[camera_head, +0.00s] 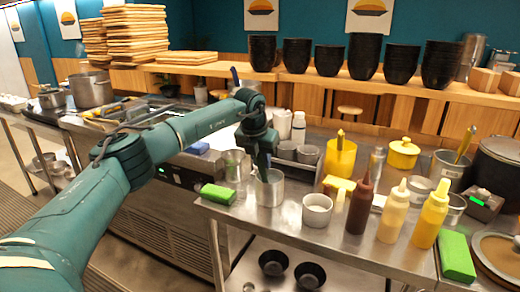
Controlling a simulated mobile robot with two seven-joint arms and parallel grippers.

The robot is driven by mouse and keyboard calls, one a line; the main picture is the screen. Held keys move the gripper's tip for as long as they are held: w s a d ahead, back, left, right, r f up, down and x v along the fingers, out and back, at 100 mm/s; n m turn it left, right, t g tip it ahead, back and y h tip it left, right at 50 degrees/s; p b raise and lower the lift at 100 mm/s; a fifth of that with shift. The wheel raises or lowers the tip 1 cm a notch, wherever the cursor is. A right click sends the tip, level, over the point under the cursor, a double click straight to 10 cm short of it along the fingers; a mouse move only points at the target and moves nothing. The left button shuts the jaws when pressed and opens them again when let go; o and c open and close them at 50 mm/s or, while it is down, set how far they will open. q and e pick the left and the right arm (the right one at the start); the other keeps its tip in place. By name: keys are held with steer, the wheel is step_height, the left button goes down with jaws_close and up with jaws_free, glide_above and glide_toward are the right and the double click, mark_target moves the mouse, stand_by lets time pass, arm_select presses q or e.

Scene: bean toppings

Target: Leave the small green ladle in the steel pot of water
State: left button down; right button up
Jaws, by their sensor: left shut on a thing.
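My left gripper (263,166) points down at the mouth of a small steel pot (270,190) on the metal counter. It is shut on a thin thing, most likely the handle of the small green ladle. The gripper and the pot's wall hide most of that thing, and I cannot make out the ladle's bowl. Water inside the pot cannot be made out from here. My right gripper is not in view.
A green block (218,194) lies left of the pot and a white-filled steel cup (317,210) stands to its right. Sauce bottles (389,212) and a yellow container (340,158) stand further right. Black bowls (363,57) line the back shelf.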

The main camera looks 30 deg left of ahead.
arm_select(q)
steer(key=shift+f, duration=0.25)
steer(key=shift+s, duration=0.15)
steer(key=c, duration=1.2)
jaws_free()
steer(key=shift+o, duration=0.2)
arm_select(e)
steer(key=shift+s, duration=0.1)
arm_select(q)
steer(key=b+v, duration=0.1)
steer(key=v, duration=1.2)
steer(key=shift+b, duration=0.3)
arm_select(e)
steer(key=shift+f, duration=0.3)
arm_select(q)
steer(key=shift+s+d, duration=0.1)
steer(key=shift+s, duration=0.05)
